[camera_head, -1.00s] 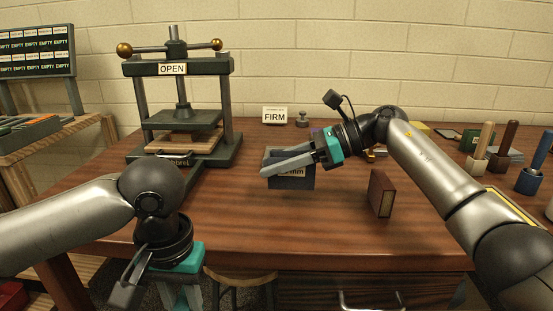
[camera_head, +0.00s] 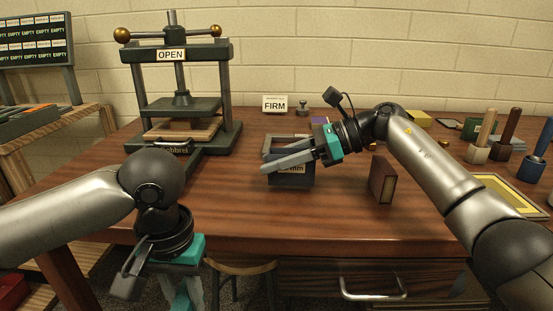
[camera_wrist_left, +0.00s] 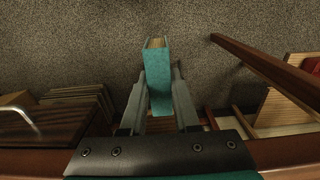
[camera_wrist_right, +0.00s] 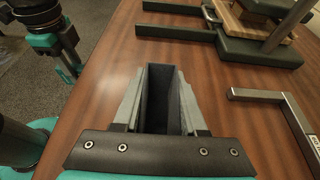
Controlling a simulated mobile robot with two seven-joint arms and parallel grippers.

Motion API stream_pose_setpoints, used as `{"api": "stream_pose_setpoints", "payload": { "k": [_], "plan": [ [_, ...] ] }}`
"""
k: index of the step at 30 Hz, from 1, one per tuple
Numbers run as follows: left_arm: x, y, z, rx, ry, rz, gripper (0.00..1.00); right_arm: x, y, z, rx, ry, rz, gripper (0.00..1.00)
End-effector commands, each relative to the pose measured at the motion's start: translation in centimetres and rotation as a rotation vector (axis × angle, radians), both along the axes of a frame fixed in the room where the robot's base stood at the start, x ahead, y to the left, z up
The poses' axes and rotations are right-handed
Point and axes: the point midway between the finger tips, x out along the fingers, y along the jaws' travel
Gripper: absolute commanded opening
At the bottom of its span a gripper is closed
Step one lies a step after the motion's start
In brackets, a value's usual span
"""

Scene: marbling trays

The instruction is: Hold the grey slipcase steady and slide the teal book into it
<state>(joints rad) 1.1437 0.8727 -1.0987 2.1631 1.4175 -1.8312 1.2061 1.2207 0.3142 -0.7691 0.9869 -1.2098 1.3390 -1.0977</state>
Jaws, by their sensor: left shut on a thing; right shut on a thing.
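The teal book (camera_wrist_left: 158,78) is between the fingers of my left gripper (camera_wrist_left: 159,88), which is shut on it, in the left wrist view. In the head view my left gripper (camera_head: 182,292) points down at the front left, off the table's front edge. The grey slipcase (camera_head: 293,177) stands on the table, its open top showing. My right gripper (camera_head: 290,158) is shut on it. In the right wrist view the slipcase (camera_wrist_right: 168,85) sits between the fingers with its dark, empty slot facing up. The book and slipcase are well apart.
A dark press (camera_head: 182,105) marked OPEN stands at the back left. A brown book (camera_head: 382,180) stands upright right of the slipcase. A FIRM sign (camera_head: 275,104) is behind it, and handled tools (camera_head: 506,137) stand at the right. The table between slipcase and front edge is clear.

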Motion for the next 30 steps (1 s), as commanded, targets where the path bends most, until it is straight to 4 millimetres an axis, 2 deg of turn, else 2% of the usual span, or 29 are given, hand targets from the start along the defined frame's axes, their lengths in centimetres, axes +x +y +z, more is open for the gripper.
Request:
{"api": "stream_pose_setpoints", "payload": {
  "k": [26,27,30],
  "plan": [
    [0.0,0.0,-0.8,0.0,0.0,0.0,0.0,0.0,0.0,-1.3,0.0,0.0,0.0,0.0],
    [0.0,0.0,-0.8,0.0,0.0,0.0,0.0,0.0,0.0,-1.3,0.0,0.0,0.0,0.4],
    [0.0,0.0,-0.8,0.0,0.0,0.0,0.0,0.0,0.0,-1.3,0.0,0.0,0.0,0.29]
  ]
}}
